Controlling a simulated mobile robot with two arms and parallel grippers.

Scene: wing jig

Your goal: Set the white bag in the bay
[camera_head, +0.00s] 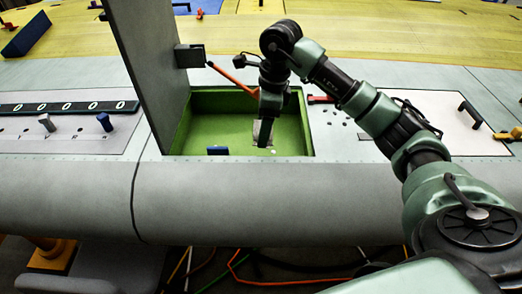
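The bay (222,131) is a green-lined rectangular recess in the grey wing, with its grey door panel (155,60) standing up at its left side. My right gripper (263,133) reaches down into the bay, right of its middle. Its fingertips point downward near the bay's floor. I cannot tell whether it is open or shut, or whether it holds anything. A tiny white spot shows just below the fingertips, too small to identify. I see no clear white bag. My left gripper is not in view.
A blue piece (218,150) sits at the bay's front edge. An orange rod (233,80) runs from the door's bracket (189,56) towards the bay. A panel with switches (70,122) lies left, a white panel with a black handle (470,114) right. Cables hang below the wing.

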